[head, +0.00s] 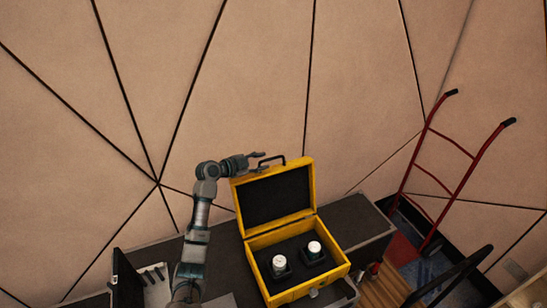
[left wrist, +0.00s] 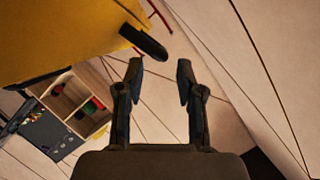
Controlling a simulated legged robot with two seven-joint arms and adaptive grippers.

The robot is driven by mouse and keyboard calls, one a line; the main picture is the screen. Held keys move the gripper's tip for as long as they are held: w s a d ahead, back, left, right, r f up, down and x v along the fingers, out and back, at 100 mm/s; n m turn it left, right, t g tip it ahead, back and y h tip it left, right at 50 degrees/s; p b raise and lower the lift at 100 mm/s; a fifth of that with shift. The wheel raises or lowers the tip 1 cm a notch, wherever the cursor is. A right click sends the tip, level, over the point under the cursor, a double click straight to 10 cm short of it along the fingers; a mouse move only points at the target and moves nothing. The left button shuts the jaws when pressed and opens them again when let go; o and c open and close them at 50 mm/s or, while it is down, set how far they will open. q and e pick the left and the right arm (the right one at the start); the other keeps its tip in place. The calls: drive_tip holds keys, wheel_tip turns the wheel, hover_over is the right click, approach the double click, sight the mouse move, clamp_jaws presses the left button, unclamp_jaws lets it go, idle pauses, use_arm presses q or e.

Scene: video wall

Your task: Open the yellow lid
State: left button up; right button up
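The yellow lid (head: 314,184) stands upright, raised from the yellow case (head: 340,270), with its black foam lining facing forward. Inside the case, two white-topped round items (head: 279,262) sit in dark foam. A black handle (head: 284,159) is on the lid's top edge. My left gripper (head: 264,158) is at the top left of the lid, close to the handle. In the left wrist view my left gripper (left wrist: 160,66) is open with nothing between its fingers. The lid's yellow surface (left wrist: 60,35) and a black bar (left wrist: 143,42) show just beyond the fingertips. My right gripper is out of view.
The case rests on a dark bench (head: 355,222) against a panelled wall. An open dark box (head: 127,280) stands at the lower left. A red hand truck (head: 465,178) leans at the right. A wooden shelf unit (left wrist: 77,103) shows in the left wrist view.

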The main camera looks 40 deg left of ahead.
sight(273, 159)
use_arm(q)
drive_tip(key=x, duration=0.5)
drive_tip(key=shift+w+a+f+p, duration=0.2)
drive_tip(key=shift+w+a+p, duration=0.1)
drive_tip(key=shift+p, duration=0.1)
drive_tip(key=shift+w+d, duration=0.3)
drive_tip(key=shift+d, duration=0.2)
drive_tip(key=c, duration=0.5)
clamp_jaws()
drive_tip(key=shift+a, duration=0.1)
drive_tip(key=shift+f, duration=0.1)
